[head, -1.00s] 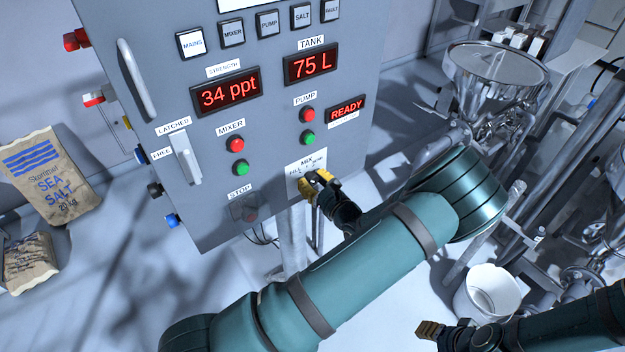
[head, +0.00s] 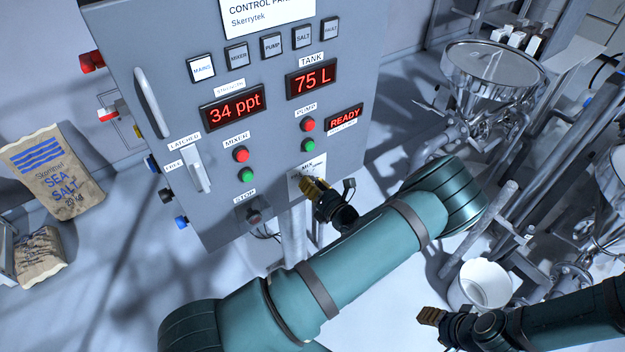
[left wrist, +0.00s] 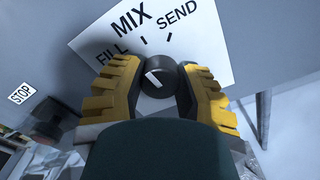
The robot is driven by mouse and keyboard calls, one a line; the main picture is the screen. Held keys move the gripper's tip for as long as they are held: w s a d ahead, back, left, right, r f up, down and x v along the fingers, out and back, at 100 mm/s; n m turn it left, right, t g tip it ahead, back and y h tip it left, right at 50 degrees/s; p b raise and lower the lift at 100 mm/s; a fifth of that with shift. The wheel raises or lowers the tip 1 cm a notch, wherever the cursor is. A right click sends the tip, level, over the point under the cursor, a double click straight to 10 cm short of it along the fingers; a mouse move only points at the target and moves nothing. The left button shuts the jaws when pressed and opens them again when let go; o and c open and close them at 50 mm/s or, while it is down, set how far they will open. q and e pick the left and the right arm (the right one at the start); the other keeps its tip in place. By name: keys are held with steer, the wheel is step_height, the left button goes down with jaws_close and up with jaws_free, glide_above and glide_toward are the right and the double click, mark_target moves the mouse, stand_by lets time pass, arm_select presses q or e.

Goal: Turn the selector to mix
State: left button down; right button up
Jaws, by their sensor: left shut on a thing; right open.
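The selector knob (left wrist: 158,79) is a small round black knob with a white pointer line, on a white label plate (left wrist: 205,52) marked FILL, MIX and SEND. In the left wrist view, the pointer slants to the upper left, between the FILL and MIX words; the exact setting is hard to tell. My left gripper (left wrist: 158,82) has its yellow ribbed fingers on both sides of the knob and is shut on it. In the head view, this gripper (head: 316,190) covers the knob and the lower plate. My right gripper (head: 430,316) is open and empty at the lower right.
The grey control panel (head: 215,140) carries mixer and pump buttons, displays and a latch handle (head: 197,168). The STOP button (head: 255,216) is left of the selector. A steel hopper (head: 490,75) and white bucket (head: 485,285) stand right; salt sacks (head: 55,175) lie left.

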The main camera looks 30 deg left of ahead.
arm_select(q)
steer(key=shift+m+p, duration=0.3)
steer(key=shift+m, duration=0.3)
steer(key=c, duration=0.6)
jaws_free()
steer(key=v, duration=1.2)
